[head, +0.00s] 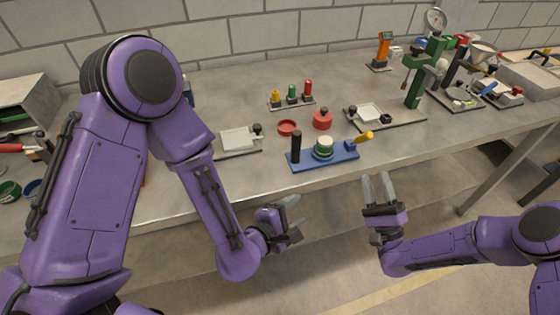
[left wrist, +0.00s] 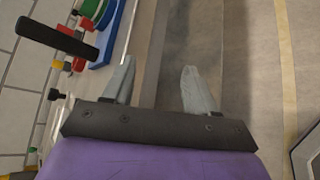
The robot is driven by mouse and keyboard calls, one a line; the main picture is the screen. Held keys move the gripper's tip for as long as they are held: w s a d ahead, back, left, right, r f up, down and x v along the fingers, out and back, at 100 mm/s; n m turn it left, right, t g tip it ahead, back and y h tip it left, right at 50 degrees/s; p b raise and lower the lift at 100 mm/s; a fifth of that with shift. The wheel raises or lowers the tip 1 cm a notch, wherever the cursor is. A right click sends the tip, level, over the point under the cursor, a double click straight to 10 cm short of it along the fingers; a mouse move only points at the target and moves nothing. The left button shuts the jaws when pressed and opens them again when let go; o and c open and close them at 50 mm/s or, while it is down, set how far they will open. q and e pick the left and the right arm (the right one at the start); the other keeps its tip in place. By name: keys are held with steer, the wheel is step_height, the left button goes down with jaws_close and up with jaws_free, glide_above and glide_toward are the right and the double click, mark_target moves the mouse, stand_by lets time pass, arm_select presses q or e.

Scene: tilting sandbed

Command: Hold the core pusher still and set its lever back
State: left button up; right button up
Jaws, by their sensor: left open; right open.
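The core pusher has a blue base (head: 337,158) at the front edge of the table. A black upright grip (head: 296,147) stands at its left end, a green round part with a pale top (head: 323,148) sits in the middle, and a lever with a yellow handle (head: 364,138) slants up to the right. In the left wrist view the black grip (left wrist: 57,38) shows at upper left. My left gripper (head: 291,215) is open and empty, below and in front of the table edge. My right gripper (head: 378,186) is open and empty, in front of the edge, below the yellow handle.
Behind the pusher lie a red dish (head: 288,128) and a red round weight (head: 322,120). A white plate (head: 237,139) is to its left. A rack of coloured plungers (head: 291,98) and a green press (head: 425,72) stand further back.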

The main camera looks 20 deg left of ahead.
arm_select(q)
step_height(320, 180, up, 5)
steer(key=w+n+t, duration=0.2)
steer(key=n, duration=0.2)
steer(key=n+t+y, duration=0.2)
steer(key=n+t, duration=0.1)
steer(key=n, duration=0.7)
glide_toward(299, 135)
steer(key=w+f, duration=0.2)
steer(key=shift+a+f, duration=0.25)
steer(key=shift+a, duration=0.05)
steer(key=shift+w+r, duration=0.1)
steer(key=shift+w, duration=0.3)
steer(key=w, duration=0.3)
steer(key=w+d, duration=0.1)
steer(key=w, duration=0.2)
steer(key=w+d, duration=0.1)
steer(key=w, duration=0.2)
steer(key=shift+w, duration=0.3)
